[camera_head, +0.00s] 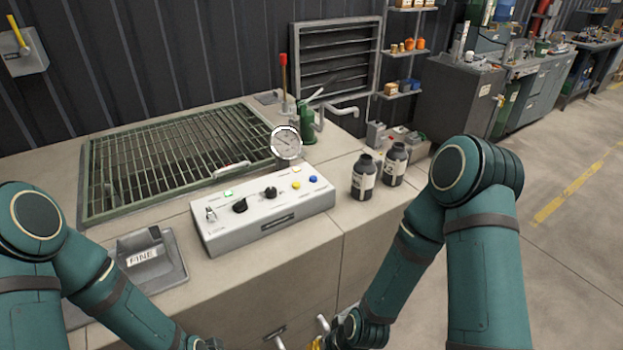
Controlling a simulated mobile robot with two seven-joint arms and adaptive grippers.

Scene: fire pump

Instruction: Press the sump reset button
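A white control box (265,215) sits on the front of the pale counter. Its sloped top carries a green button (228,193), a yellow button (296,185), a blue button (314,179), two black knobs (240,205) and a small metal switch (210,214). The labels are too small to read, so I cannot tell which button is the sump reset. My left arm reaches the bottom edge, and its gripper is out of view. My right gripper (335,335) is low in front of the counter, partly cut off, below and apart from the box. Its fingers are unclear.
A green-framed grate (170,165) lies behind the box, with a round gauge (286,142) at its right corner. Two dark bottles (364,176) stand right of the box. A tray marked FINE (148,258) lies to its left. Workbenches (455,95) stand at the back right.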

